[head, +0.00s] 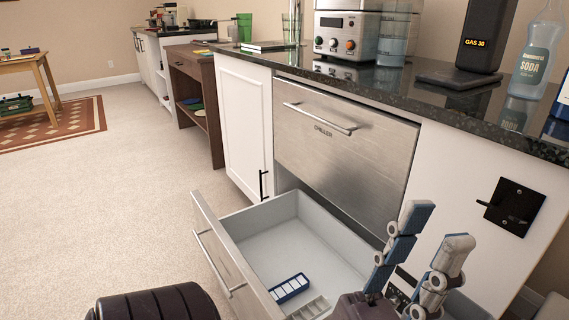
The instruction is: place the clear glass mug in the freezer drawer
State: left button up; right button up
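I cannot make out a clear glass mug in the head view. The lower drawer (222,262), with a steel front, is pulled open. A blue-and-white ice tray (289,288) and a grey tray (310,308) lie inside it. The steel drawer above it, marked CHILLER (340,135), is shut.
A dark stone counter (440,95) runs above the drawers. It holds a steel coffee machine (345,35), a green cup (244,27), a tall clear glass (291,25), a black GAS 30 device (484,35) and a soda bottle (536,58). Carpet (120,190) at left is clear.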

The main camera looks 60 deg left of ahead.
aim_at(260, 257)
jog(key=k+j+u, duration=0.1)
jog(key=j, duration=0.2)
jog(key=k+j, duration=0.2)
jog(key=k+j+u, duration=0.15)
jog(key=j, duration=0.25)
jog(key=k+j+u, duration=0.1)
jog(key=j, duration=0.25)
jog(key=k+j, duration=0.1)
jog(key=j, duration=0.25)
jog(key=i+j+u, duration=0.4)
jog(key=i+j, duration=0.65)
jog(key=j, duration=0.1)
